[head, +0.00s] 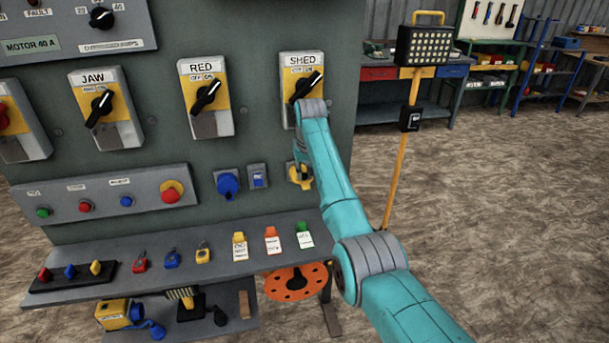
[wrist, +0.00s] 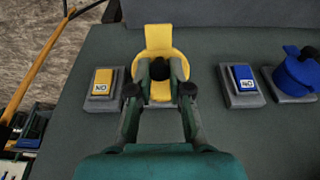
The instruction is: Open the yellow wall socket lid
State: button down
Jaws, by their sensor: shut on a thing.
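The yellow wall socket (wrist: 158,52) is on the grey-green panel, with a flat yellow tab sticking out from its round body toward the top of the wrist view. In the head view the yellow socket (head: 301,181) is at the panel's lower right, partly behind my arm. My gripper (wrist: 160,80) is at the socket, its two dark fingers closed on the yellow lid from both sides. The fingers hide part of the lid and a dark spot shows between them. I cannot tell how far the lid is open.
A yellow switch (wrist: 102,88) and a blue switch (wrist: 242,85) flank the yellow socket. A blue socket (head: 228,185) is farther left on the panel. The grey shelf (head: 190,262) with tags and padlocks juts out below. A yellow lamp pole (head: 401,140) stands right of my arm.

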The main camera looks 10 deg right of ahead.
aim_at(306, 186)
jog(key=shift+w+r+g, duration=0.1)
jog(key=shift+r+g, duration=0.05)
jog(key=shift+g, duration=0.25)
dwell(0.3)
jog(key=c, duration=1.1)
grip_release()
jog(key=shift+o, duration=0.2)
notch_tip(306, 186, up, 12)
jog(key=s, duration=0.2)
jog(key=shift+s, duration=0.1)
jog(key=shift+c, duration=0.3)
